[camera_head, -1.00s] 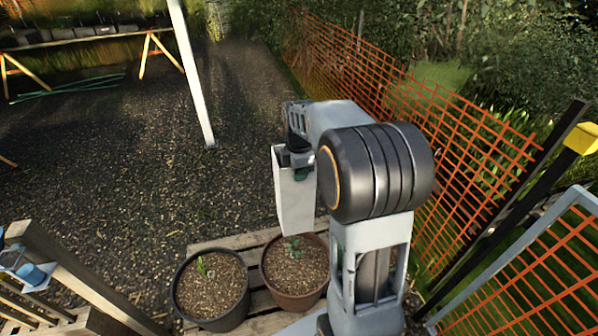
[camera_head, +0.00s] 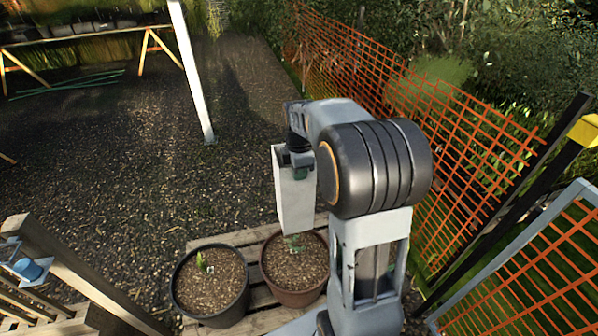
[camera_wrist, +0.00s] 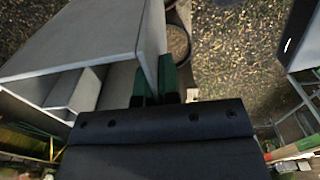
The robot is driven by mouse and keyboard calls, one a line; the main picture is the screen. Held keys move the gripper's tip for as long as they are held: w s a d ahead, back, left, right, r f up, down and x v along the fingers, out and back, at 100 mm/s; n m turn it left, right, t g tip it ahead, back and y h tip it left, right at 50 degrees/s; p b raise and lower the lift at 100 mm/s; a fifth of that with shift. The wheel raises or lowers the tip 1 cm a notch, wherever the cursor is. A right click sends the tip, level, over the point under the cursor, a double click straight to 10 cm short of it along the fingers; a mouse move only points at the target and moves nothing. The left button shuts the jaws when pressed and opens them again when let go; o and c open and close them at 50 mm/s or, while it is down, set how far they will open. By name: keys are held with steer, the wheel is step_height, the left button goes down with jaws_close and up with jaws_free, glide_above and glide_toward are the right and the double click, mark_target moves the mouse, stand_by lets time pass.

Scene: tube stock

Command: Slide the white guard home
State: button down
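The white guard (camera_head: 294,200) is a tall square tube, held upright over the brown pot (camera_head: 318,274). A green seedling (camera_head: 293,246) shows right at the guard's lower edge; I cannot tell whether part of it is inside the tube. My gripper (camera_head: 300,172) is shut on the guard's upper wall. In the wrist view my gripper's green fingers (camera_wrist: 154,82) pinch one wall of the guard (camera_wrist: 85,45), whose open end and inside partition show. The fingers hide part of that wall.
A black pot (camera_head: 212,314) with another seedling (camera_head: 201,262) stands left of the brown pot, both on a wooden pallet (camera_head: 262,298). Orange mesh fencing (camera_head: 455,120) runs along the right. A white post (camera_head: 192,75) stands on open gravel behind.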

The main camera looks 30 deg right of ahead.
steer(key=b, duration=0.5)
glide_above(299, 207)
steer(key=shift+w+f, duration=0.1)
steer(key=shift+f, duration=3.65)
steer(key=shift+f+b, duration=2.2)
steer(key=shift+f, duration=1.55)
